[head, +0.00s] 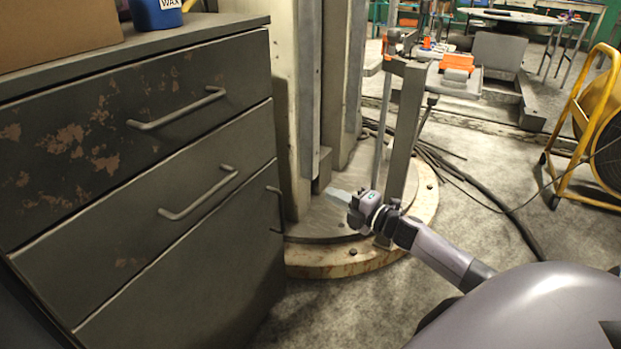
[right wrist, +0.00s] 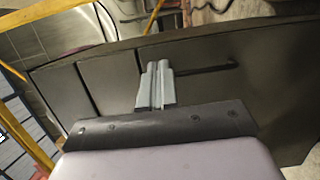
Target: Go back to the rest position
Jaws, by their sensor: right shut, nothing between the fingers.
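My right gripper (head: 338,198) is in the middle of the head view, with its arm coming in from the lower right. It is shut and empty, in front of the column's round base. In the right wrist view its two grey fingers (right wrist: 157,85) lie together with nothing between them. Behind them in that view is a dark cabinet face with a bar handle (right wrist: 205,71). My left gripper is not in the head view.
A dark, rusty drawer cabinet (head: 140,215) fills the left side. The column (head: 290,110) stands on a round base plate (head: 345,262) beside it. A yellow-framed fan (head: 580,130) stands at the right. Cables (head: 500,205) lie on the floor. Floor (head: 330,315) in front of the base is clear.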

